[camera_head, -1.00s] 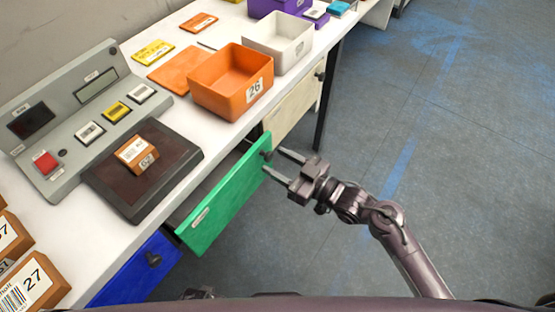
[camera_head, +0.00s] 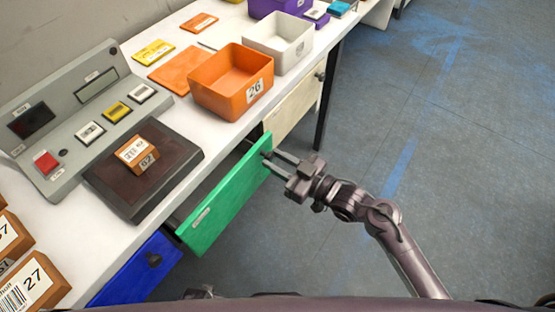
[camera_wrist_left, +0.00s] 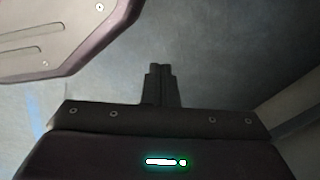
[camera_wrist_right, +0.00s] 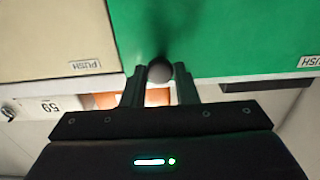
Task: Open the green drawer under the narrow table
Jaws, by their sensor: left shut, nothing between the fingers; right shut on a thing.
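The green drawer (camera_head: 222,200) under the white table (camera_head: 62,232) stands partly open, its front out past the table edge. My right gripper (camera_head: 270,159) is at the upper right end of that front. In the right wrist view my right gripper (camera_wrist_right: 160,75) is shut on the drawer's round dark knob (camera_wrist_right: 161,71), with the green drawer front (camera_wrist_right: 235,40) right behind it. My left gripper (camera_wrist_left: 161,70) shows in the left wrist view, shut and empty, over grey floor. In the head view only a bit of the left arm shows at the bottom edge.
A blue drawer (camera_head: 135,270) and a cream drawer (camera_head: 297,108) flank the green one. On the table are an orange bin (camera_head: 225,97), a white bin (camera_head: 290,58), a grey panel (camera_head: 75,150) and a dark pad (camera_head: 180,165) with a box. Floor at right is clear.

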